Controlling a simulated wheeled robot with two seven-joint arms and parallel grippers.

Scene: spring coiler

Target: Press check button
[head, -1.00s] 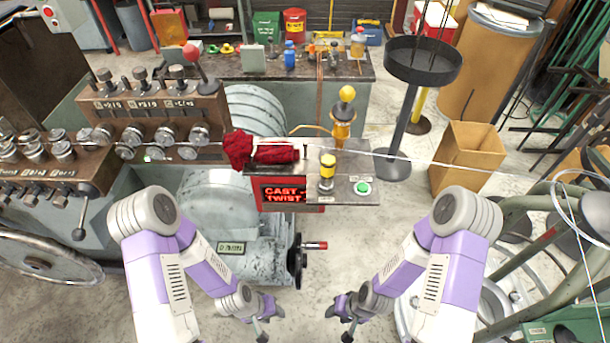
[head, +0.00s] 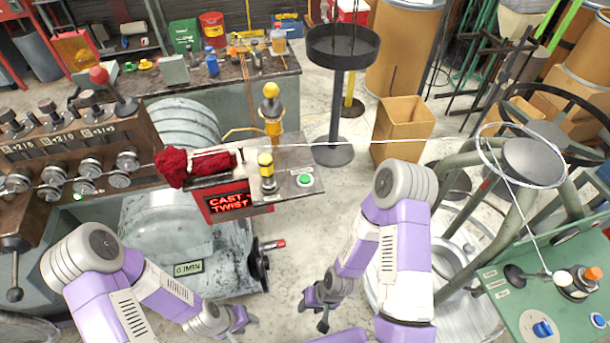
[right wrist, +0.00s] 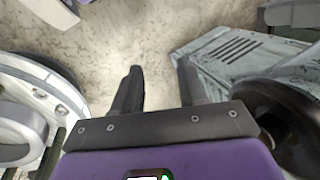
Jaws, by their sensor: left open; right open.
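No label that reads "check" is legible to me. A round green button (head: 304,180) sits on the grey panel beside the red "CAST TWIST" display (head: 229,203). A green control panel (head: 525,325) at the lower right carries a blue knob (head: 543,329), an orange-topped part (head: 592,274) and a round blue button (head: 599,320); its small labels are unreadable. My right gripper (head: 313,316) is open and empty, below the green button in the picture and apart from both panels. Its open jaws also show in the right wrist view (right wrist: 160,82). My left gripper (head: 248,320) is open and empty, further left.
A red cloth (head: 190,164) and a yellow-topped post (head: 266,170) are on the grey panel. A black round tray on a stand (head: 342,48) and a cardboard box (head: 402,127) stand behind. A thin wire runs right to a white ring (head: 520,155). A green tubular frame stands at right.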

